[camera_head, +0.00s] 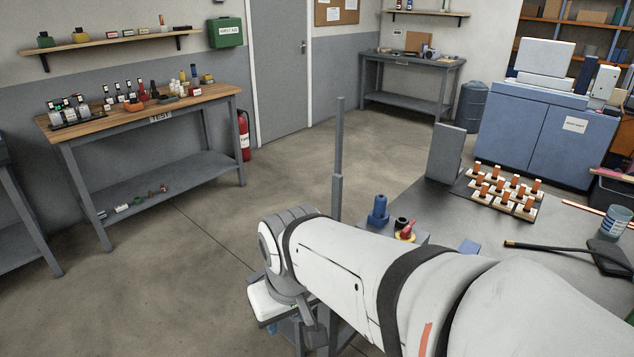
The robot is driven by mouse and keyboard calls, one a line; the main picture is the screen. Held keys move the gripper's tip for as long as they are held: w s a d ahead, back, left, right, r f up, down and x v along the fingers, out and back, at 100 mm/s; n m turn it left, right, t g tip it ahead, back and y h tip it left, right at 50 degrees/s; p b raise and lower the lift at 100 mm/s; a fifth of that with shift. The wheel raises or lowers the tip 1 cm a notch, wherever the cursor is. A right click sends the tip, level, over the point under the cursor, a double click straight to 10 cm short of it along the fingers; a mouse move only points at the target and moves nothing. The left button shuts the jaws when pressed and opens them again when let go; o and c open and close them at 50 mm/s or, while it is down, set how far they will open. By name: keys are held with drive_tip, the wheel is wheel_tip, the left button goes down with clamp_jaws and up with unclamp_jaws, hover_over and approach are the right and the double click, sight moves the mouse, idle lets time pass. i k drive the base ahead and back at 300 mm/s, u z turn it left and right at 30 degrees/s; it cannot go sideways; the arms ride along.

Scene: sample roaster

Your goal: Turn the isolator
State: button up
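A small red handle (408,230) over a yellow base, which looks like the isolator, sits on a grey surface at the near left corner of the metal bench. My arm's forearm passes just in front of it and hides what lies below it. Which way the handle is turned is too small to tell. My gripper (300,332) points down at the lower middle, left of and nearer than the red handle, and apart from it. It is mostly hidden behind my wrist, so its fingers are not clear. Nothing is seen held in it.
A blue fitting (378,211) and a black knob (401,222) stand close beside the red handle. A grey post (338,160) rises left of them. The metal bench (437,204) carries several orange-topped blocks (506,190) and a cup (615,222). The floor at left is clear.

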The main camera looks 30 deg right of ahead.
sight(405, 232)
drive_tip(key=z, duration=0.45)
drive_tip(key=i, duration=0.85)
drive_tip(key=z, duration=0.65)
drive_tip(key=k, duration=0.85)
drive_tip(key=z, duration=0.15)
drive_tip(key=i, duration=0.85)
drive_tip(key=u, duration=0.05)
